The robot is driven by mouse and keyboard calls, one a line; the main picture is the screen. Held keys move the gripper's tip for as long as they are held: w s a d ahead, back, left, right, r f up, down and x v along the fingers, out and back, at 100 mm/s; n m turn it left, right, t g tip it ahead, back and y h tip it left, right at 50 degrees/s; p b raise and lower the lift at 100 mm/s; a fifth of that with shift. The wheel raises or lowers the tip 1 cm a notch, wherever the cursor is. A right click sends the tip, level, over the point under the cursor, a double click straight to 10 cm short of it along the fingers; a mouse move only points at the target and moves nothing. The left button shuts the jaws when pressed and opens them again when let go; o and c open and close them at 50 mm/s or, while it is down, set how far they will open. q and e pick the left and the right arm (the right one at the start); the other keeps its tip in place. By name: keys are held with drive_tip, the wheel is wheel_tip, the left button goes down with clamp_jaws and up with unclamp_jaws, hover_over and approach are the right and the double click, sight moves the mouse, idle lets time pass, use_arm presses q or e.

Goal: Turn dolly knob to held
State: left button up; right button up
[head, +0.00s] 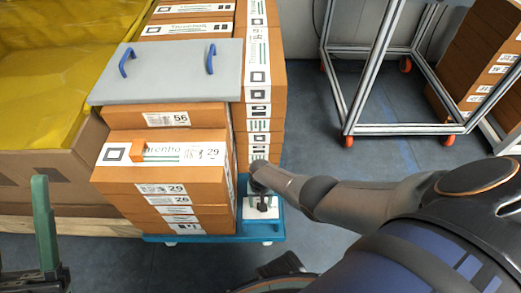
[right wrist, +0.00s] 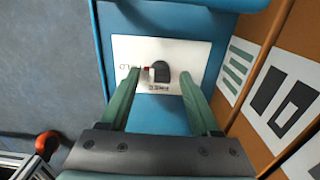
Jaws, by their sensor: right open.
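The black dolly knob (right wrist: 161,73) sits on a white label plate (right wrist: 185,50) on the blue dolly (right wrist: 150,20). A small red mark and a pale spot show at the knob's left side. Small lettering shows left of the knob and below it; which setting the knob points to is hard to tell. My right gripper (right wrist: 156,92) is open, its green fingers on either side of the knob with gaps to it. In the head view the dolly (head: 190,238) carries the boxes, and my right arm hides part of the plate (head: 251,212). My left gripper (head: 22,225) is partly cut off at lower left, apart from the dolly and apparently open.
Stacked brown cartons (head: 165,173) with a grey lid (head: 170,75) stand on the dolly, close to my right gripper. A carton with yellow lining (head: 45,65) stands left. A wheeled metal frame (head: 395,128) stands back right. Dark floor is clear between.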

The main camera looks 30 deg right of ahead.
use_arm(q)
drive_tip(key=shift+r, duration=0.1)
use_arm(e)
drive_tip(key=shift+r, duration=0.1)
use_arm(q)
wheel_tip(320, 180, up, 10)
drive_tip(key=r+m+p, duration=0.1)
drive_tip(key=p, duration=0.9)
drive_tip(key=w+a+f+n+y+p, duration=0.1)
drive_tip(key=w+f+n+y, duration=0.3)
drive_tip(key=f+y, duration=0.2)
drive_tip(key=shift+w+a+f+n, duration=0.35)
drive_tip(key=shift+a+f+n, duration=0.05)
drive_tip(key=shift+f, duration=0.7)
use_arm(e)
wheel_tip(320, 180, up, 12)
drive_tip(key=shift+r, duration=0.15)
